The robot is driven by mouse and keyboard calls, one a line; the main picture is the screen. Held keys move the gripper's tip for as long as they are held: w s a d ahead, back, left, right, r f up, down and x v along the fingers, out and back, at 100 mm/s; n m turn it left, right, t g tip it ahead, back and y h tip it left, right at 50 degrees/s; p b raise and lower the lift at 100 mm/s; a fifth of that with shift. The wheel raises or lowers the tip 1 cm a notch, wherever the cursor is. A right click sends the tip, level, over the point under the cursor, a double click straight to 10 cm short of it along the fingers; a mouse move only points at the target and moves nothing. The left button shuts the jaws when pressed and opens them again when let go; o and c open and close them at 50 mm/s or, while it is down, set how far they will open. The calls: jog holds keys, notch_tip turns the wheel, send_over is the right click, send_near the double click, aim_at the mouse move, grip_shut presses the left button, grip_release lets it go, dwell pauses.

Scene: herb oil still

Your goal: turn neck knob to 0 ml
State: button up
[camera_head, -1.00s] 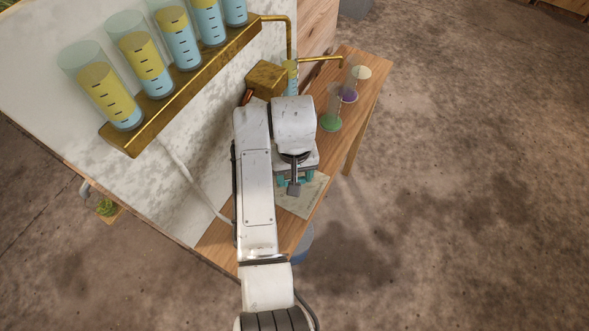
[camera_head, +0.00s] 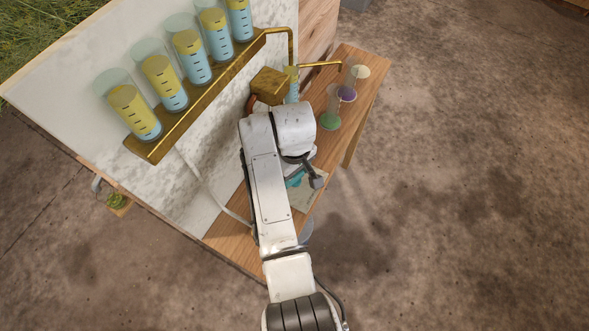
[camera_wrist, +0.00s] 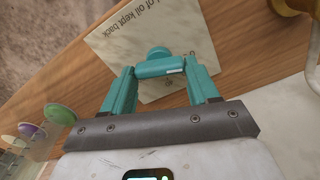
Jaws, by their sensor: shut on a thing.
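The neck knob (camera_wrist: 156,69) is a teal bar with a white mark near its right end and a rounded part behind it. It stands over a pale plate (camera_wrist: 110,40) lettered in part "of oil kept back"; the plate also shows on the bench in the head view (camera_head: 308,197). My gripper (camera_wrist: 162,75) has teal fingers, one at each end of the bar, shut on it. In the head view my gripper (camera_head: 295,180) is mostly hidden under my arm, and the knob cannot be made out. The scale figures are not legible.
A brass rack (camera_head: 150,152) holds several glass cylinders of yellow over blue liquid, left of my arm. A brass box (camera_head: 269,83) stands behind my wrist. Flasks with green (camera_head: 329,121), purple (camera_head: 347,93) and cream (camera_head: 360,72) tops stand on the wooden bench (camera_head: 372,80) to the right.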

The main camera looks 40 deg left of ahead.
dwell(0.3)
jog(key=o, duration=1.1)
jog(key=shift+c, duration=0.2)
jog(key=shift+r, duration=0.1)
notch_tip(320, 180, up, 7)
jog(key=shift+r, duration=0.15)
